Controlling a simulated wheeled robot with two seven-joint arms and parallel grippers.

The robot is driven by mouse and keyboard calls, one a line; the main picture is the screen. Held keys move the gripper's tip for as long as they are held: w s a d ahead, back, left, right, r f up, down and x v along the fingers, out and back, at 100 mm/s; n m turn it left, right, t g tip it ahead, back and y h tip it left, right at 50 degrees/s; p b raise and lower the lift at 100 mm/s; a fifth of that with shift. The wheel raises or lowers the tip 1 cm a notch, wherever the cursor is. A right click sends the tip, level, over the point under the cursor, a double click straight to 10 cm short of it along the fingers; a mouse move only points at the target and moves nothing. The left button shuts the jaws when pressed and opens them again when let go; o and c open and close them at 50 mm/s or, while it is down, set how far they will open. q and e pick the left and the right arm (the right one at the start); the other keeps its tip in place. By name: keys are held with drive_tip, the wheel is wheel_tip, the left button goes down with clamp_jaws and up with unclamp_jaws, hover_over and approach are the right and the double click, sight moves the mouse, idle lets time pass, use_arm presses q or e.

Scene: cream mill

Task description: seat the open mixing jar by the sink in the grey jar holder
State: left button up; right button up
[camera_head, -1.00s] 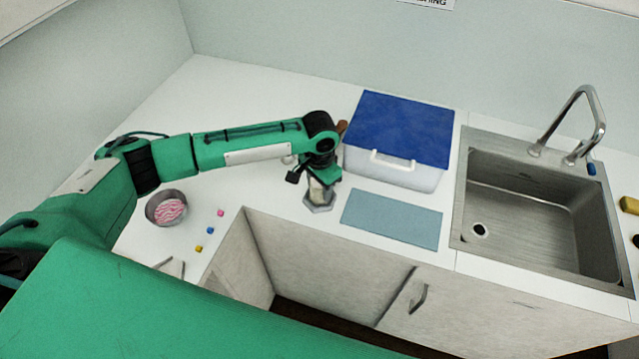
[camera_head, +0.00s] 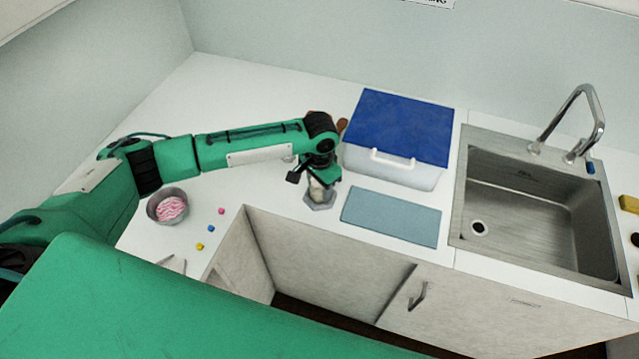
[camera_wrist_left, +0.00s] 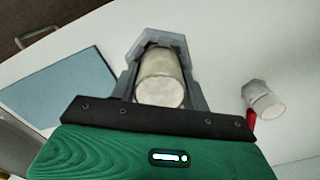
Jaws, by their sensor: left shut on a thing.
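My left gripper (camera_head: 318,184) is shut on a pale, whitish jar (camera_wrist_left: 160,72), seen from its top end in the left wrist view. The grey jar holder (camera_head: 319,204), six-sided, sits on the white counter near its front edge, left of the blue-grey mat. In the left wrist view the grey holder (camera_wrist_left: 146,37) shows around the jar's far end. The jar is at the holder's opening; how deep it sits and whether it touches the bottom are hidden. My right gripper is not in view.
A white box with a blue lid (camera_head: 400,130) stands close behind and right of the holder. A blue-grey mat (camera_head: 390,217) lies beside it. The sink (camera_head: 540,205) is farther right. A bowl (camera_head: 160,206) and small coloured cubes lie left. Another small jar (camera_wrist_left: 263,98) stands nearby.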

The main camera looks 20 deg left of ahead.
use_arm(q)
drive_tip(key=shift+p, duration=0.5)
idle(0.5)
drive_tip(key=o, duration=1)
